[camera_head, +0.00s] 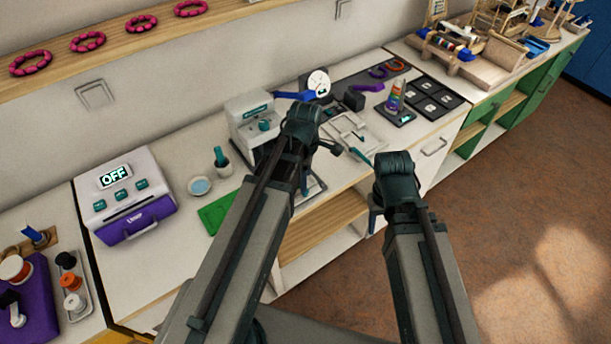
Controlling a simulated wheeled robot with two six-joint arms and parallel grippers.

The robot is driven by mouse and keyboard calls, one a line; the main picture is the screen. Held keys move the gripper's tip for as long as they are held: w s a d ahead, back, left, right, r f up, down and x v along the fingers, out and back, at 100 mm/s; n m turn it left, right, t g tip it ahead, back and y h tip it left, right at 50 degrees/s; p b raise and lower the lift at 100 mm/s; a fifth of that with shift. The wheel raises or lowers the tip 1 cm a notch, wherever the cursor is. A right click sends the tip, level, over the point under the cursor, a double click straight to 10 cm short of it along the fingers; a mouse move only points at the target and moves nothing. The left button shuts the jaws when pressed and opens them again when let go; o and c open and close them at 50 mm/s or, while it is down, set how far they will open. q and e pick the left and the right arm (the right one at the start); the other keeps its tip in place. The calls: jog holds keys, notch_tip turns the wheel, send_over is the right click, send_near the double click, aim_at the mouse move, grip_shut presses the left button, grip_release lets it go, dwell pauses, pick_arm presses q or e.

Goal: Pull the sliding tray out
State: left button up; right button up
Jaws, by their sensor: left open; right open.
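A white lamp box (123,183) stands on the left part of the counter, with an "OFF" display and teal buttons on top. Its purple front (150,213) with a pale handle (140,229) looks like the sliding tray, and it sits flush with the box. My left gripper (318,143) is over the middle of the counter, well right of the lamp box, and mostly hidden by its wrist. My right gripper (376,212) is farther right, at the counter's front edge, also partly hidden. Both are open, and I see nothing held in either.
A green mat (217,212), a blue-white dish (200,186) and a cup with a teal tool (222,164) lie between the lamp box and my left arm. A tray of spools (83,300) is at the left. A grey-white machine (250,120) stands behind my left gripper.

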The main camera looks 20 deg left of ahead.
pick_arm(q)
notch_tip(320, 180, up, 8)
jog(key=p, duration=0.7)
jog(key=s+d+m, duration=0.4)
jog(key=d+m, duration=0.1)
jog(key=m, duration=0.6)
jog(key=s+d+m+y, duration=0.1)
jog(key=s+d+m, duration=0.4)
jog(key=m, duration=0.7)
jog(key=shift+s+d+f+b, duration=0.15)
jog(key=shift+s+d+b, duration=0.15)
jog(key=shift+d, duration=0.15)
